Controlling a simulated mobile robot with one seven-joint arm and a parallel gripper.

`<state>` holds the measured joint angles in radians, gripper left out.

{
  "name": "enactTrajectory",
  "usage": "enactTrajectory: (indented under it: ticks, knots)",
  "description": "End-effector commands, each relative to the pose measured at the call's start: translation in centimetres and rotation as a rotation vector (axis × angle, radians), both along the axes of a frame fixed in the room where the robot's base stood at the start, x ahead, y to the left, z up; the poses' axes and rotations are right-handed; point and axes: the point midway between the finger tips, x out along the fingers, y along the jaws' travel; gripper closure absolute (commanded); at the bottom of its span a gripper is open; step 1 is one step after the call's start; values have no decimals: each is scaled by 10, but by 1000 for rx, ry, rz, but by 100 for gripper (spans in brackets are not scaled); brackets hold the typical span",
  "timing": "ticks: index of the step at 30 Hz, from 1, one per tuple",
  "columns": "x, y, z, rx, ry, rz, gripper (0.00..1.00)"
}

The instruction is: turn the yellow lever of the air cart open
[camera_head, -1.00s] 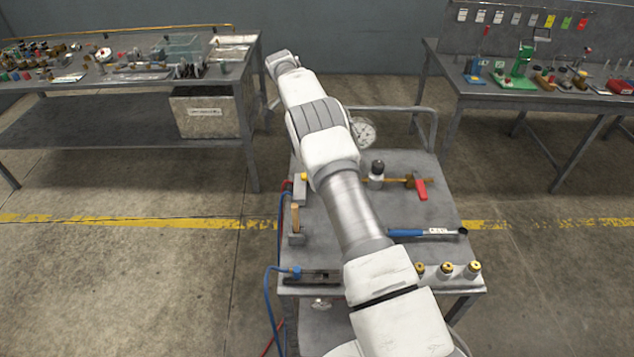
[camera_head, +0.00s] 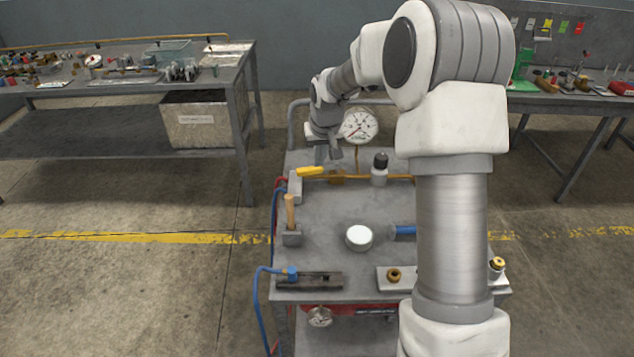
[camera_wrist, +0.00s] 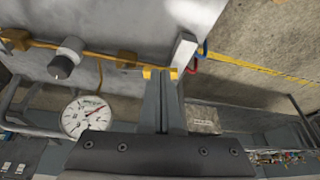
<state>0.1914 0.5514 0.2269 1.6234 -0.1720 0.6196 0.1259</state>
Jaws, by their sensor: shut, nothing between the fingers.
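The air cart (camera_head: 335,215) is a grey table with a brass pipe (camera_head: 350,178) along its far side. The yellow lever (camera_head: 311,171) is at the pipe's left end beside a grey upright block (camera_head: 295,187). It lies roughly along the pipe. My gripper (camera_head: 328,157) is just above and behind the lever, pointing down, with its fingers together and empty. In the wrist view the fingertips (camera_wrist: 162,76) overlap the yellow lever (camera_wrist: 148,72), hiding its middle. I cannot tell whether they touch it.
A pressure gauge (camera_head: 359,126) and a black-capped valve (camera_head: 380,168) stand right of the lever. A wooden-handled tool (camera_head: 291,214), a white round container (camera_head: 359,237) and a blue-handled tool (camera_head: 404,231) are nearer. Blue and red hoses hang at the cart's left edge.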

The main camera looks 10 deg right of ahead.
Motion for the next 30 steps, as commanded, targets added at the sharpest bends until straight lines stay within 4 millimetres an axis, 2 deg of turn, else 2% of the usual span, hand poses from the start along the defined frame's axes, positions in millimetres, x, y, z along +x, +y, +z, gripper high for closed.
enactTrajectory:
  ticks: [5,10,23,24,30]
  knots:
    - [-9,5,-5,-19,-18,71,100]
    - [-4,6,-21,-21,-16,75,100]
    - [29,8,-103,-20,-15,74,100]
    - [36,8,-97,-20,-19,73,100]
    - [56,9,-97,-19,-19,72,100]
